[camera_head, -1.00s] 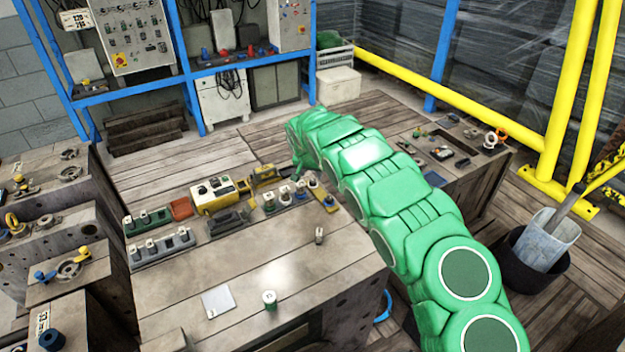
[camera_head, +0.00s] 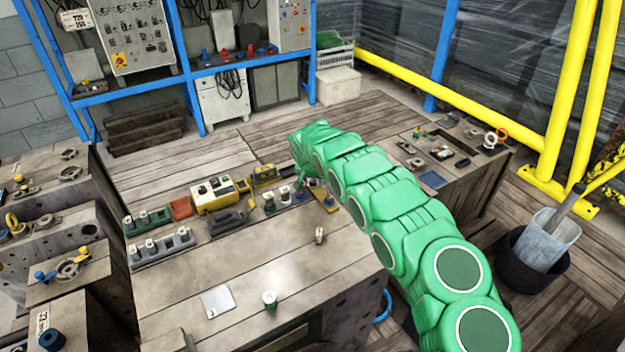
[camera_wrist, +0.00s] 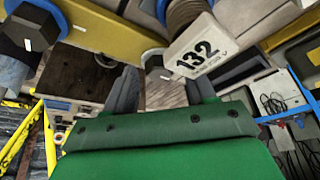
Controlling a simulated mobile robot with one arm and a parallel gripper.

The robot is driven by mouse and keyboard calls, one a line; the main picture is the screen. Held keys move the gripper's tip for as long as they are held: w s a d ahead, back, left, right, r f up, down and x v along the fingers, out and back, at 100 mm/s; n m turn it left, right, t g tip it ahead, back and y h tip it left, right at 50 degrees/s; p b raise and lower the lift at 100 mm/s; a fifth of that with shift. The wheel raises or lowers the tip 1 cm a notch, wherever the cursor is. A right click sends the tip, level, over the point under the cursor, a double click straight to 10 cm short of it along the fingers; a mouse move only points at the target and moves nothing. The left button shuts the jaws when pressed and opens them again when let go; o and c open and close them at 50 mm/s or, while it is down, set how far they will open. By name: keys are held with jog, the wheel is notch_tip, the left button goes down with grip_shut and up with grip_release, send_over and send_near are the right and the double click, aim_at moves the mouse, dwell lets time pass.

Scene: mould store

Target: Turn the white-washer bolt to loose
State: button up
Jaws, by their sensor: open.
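My gripper (camera_wrist: 162,80) is open, its two dark fingers apart in the wrist view. A small dark hex bolt head with a pale rim (camera_wrist: 153,61) shows between and beyond the fingertips. I cannot tell surely whether its washer is white. A dark hex bolt with a blue washer (camera_wrist: 32,28) is at upper left. In the head view, a white-collared bolt (camera_head: 285,195) stands in a short row, with a green-collared bolt (camera_head: 269,203) to its left. My gripper is at the row's right part, largely hidden by my green arm.
A white tag marked 132 (camera_wrist: 199,47) hangs close to the right finger. A yellow device (camera_head: 216,194) and grey holder (camera_head: 163,247) lie left of the row. A green-and-white piece (camera_head: 269,299) and pale plate (camera_head: 217,301) lie in front. The block top's middle is mostly clear.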

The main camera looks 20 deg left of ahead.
grip_shut()
jog(key=shift+n, duration=0.3)
